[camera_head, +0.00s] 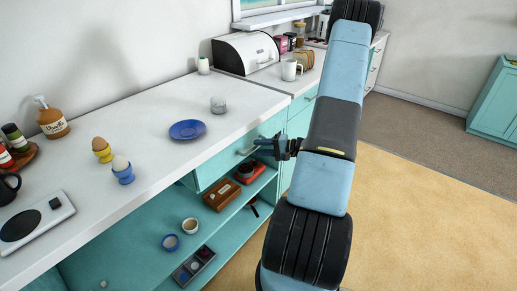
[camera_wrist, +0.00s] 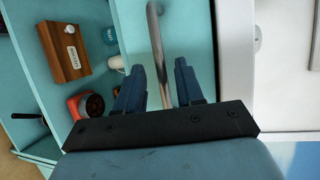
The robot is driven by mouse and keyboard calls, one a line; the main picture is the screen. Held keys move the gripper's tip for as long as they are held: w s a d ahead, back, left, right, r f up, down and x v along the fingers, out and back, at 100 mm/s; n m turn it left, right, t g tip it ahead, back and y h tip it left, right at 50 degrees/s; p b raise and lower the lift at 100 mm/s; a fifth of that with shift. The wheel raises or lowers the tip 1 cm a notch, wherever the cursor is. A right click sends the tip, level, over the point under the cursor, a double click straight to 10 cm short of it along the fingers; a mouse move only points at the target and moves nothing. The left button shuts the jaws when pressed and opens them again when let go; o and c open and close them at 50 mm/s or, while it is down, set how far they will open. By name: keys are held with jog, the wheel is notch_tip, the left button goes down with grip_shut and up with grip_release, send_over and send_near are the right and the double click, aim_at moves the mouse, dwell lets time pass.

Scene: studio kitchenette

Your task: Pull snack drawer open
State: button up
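A teal drawer (camera_head: 216,168) sits under the white countertop, with a metal bar handle (camera_head: 247,149) on its front. No label shows on it, and it looks shut or nearly so. My gripper (camera_head: 268,147) is at this handle, reaching in from the right. In the wrist view the handle (camera_wrist: 158,45) runs between the two blue fingers of my gripper (camera_wrist: 160,85). The fingers are apart, one on each side of the bar, with a visible gap at least on the left. The bar's lower end is hidden behind the gripper body.
The open shelves below hold a brown wooden box (camera_head: 222,194), a red device (camera_head: 250,172) and cups (camera_head: 190,225). The countertop (camera_head: 150,115) carries a blue plate (camera_head: 187,130), egg cups (camera_head: 123,172) and a bread box (camera_head: 245,52). The floor (camera_head: 420,190) to the right is clear.

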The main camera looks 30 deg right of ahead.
jog(key=shift+w+a+f, duration=0.1)
jog(key=shift+w+a, duration=0.2)
grip_shut()
dwell(0.5)
